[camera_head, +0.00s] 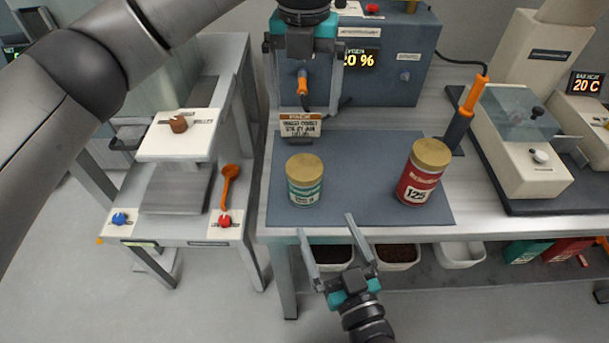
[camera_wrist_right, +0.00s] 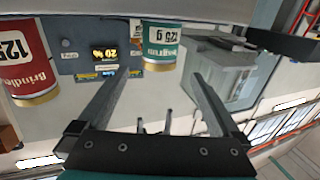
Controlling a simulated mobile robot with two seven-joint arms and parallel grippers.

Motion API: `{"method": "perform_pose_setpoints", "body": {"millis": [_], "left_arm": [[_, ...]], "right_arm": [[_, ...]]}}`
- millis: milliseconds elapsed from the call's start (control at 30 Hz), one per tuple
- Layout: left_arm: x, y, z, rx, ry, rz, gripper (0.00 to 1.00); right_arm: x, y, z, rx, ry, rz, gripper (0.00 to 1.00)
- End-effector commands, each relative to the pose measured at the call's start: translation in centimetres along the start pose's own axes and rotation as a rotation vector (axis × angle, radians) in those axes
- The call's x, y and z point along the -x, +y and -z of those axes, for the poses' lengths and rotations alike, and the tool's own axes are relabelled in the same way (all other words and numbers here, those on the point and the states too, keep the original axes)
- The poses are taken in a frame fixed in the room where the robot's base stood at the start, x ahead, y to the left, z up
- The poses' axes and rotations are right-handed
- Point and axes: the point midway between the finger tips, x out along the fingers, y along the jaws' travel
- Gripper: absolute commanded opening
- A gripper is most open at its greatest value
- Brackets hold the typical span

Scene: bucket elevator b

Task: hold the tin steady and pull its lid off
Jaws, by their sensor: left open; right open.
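A green-and-white tin (camera_head: 304,192) with a gold lid (camera_head: 304,167) stands upright on the dark mat, left of centre. A red tin (camera_head: 417,186) marked 125, also with a gold lid (camera_head: 431,153), stands on the mat's right. In the right wrist view, which is upside down, the green tin (camera_wrist_right: 160,42) is just beyond my fingers and the red tin (camera_wrist_right: 25,55) is at the left edge. My left gripper (camera_head: 306,103) is open and empty, behind and above the green tin. My right gripper (camera_head: 327,225) is open and empty in front of the bench edge, short of the green tin.
The dark mat (camera_head: 365,205) is bare between the tins. A small sign (camera_head: 300,124) stands behind the green tin. A blue-grey unit (camera_head: 395,70) with a display is at the back. An orange-handled tool (camera_head: 474,95) stands behind the red tin. Trays (camera_head: 460,255) sit below the bench.

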Motion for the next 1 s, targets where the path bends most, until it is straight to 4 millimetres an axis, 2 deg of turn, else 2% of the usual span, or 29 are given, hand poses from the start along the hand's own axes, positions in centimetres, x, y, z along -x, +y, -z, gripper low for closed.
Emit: {"method": "perform_pose_setpoints", "body": {"millis": [600,800,1000], "left_arm": [[0.0,0.0,-0.1,0.004,-0.002,0.003,1.0],[0.0,0.0,-0.1,0.004,-0.002,0.003,1.0],[0.0,0.0,-0.1,0.004,-0.002,0.003,1.0]], "right_arm": [[-10.6,0.0,0.1,0.0,0.002,0.0,1.0],[-12.9,0.0,0.0,0.0,0.0,0.0,1.0],[-13.9,0.0,0.0,0.0,-0.001,0.0,1.0]]}}
